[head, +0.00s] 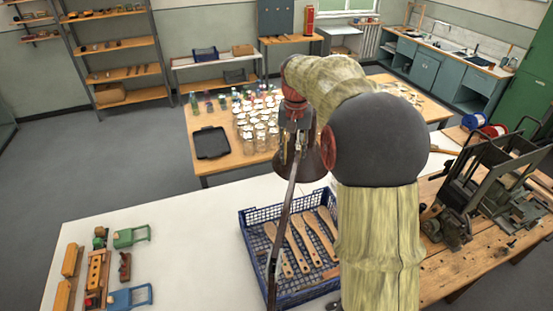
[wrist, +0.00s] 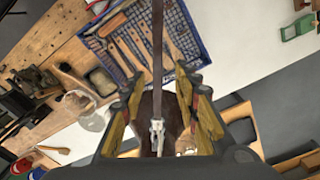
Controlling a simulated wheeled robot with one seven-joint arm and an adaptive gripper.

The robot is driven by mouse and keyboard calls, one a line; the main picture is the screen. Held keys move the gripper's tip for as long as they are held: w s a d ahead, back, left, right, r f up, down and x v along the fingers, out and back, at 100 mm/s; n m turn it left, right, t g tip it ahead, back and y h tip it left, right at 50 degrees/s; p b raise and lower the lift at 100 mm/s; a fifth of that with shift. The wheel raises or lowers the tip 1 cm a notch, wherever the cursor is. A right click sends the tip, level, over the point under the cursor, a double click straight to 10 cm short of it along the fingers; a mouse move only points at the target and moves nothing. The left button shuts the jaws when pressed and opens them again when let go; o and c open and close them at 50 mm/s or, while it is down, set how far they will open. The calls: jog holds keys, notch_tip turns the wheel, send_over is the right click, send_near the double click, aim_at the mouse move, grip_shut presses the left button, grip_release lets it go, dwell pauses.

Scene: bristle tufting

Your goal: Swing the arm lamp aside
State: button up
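The arm lamp has a thin metal arm (head: 283,228) that rises from beside the blue crate to a dark cone-shaped shade (head: 317,165). In the wrist view the lamp arm (wrist: 157,45) runs down the middle, with the dark shade (wrist: 172,112) behind it. My gripper (head: 293,150) is at the lamp head, above the white table. In the wrist view my gripper (wrist: 164,84) is open, with its yellow-padded fingers apart on either side of the lamp's upper end. I see gaps between the pads and the lamp. My own arm hides part of the shade in the head view.
A blue crate (head: 246,222) with several wooden brush handles stands under the lamp. A wooden bench (head: 470,268) with machinery is at the right. Jars and a black tray (head: 212,143) stand on the table behind.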

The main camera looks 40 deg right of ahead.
aim_at(292, 176)
jog(key=shift+s+a+r, duration=0.15)
jog(key=shift+a+r, duration=0.05)
jog(key=shift+r, duration=0.15)
jog(key=shift+s+a+f+m, duration=0.1)
jog(key=shift+s+m, duration=0.2)
jog(key=shift+s, duration=0.05)
jog(key=shift+s+f, duration=0.15)
jog(key=shift+f, duration=0.15)
jog(key=f, duration=0.3)
jog(key=f+p, duration=0.1)
jog(key=f, duration=0.3)
jog(key=shift+w, duration=0.2)
jog(key=shift+c, duration=0.5)
grip_shut()
